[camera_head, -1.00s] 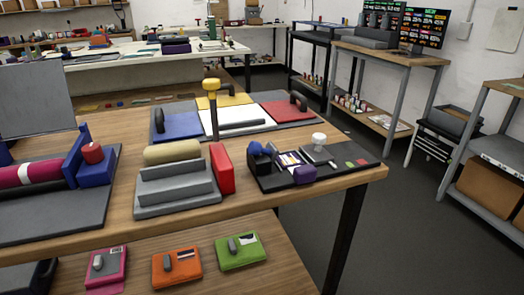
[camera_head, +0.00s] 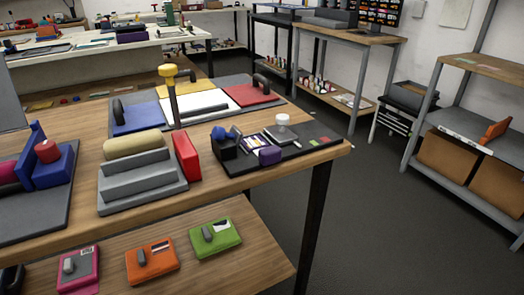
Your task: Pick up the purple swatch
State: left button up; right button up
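No thing I can surely call the purple swatch shows. A small purple block (camera_head: 270,156) sits at the front edge of a black tray (camera_head: 235,168) on the near wooden table; I cannot tell whether it is a swatch. Flat swatch-like pieces lie on the shelf below: pink (camera_head: 78,268), orange (camera_head: 160,263) and green (camera_head: 225,236), each with a grey piece on top. Neither of my grippers is in view.
The wooden table (camera_head: 88,222) holds a stepped grey block (camera_head: 140,188), a red block (camera_head: 187,157) and a yellow-topped post (camera_head: 172,92). Grey floor (camera_head: 400,230) is open to the right. A metal shelf unit (camera_head: 456,150) with cardboard boxes stands at far right.

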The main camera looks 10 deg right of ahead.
aim_at(267, 155)
jog(key=z, duration=2.05)
jog(key=i, duration=1.15)
jog(key=u, duration=1.7)
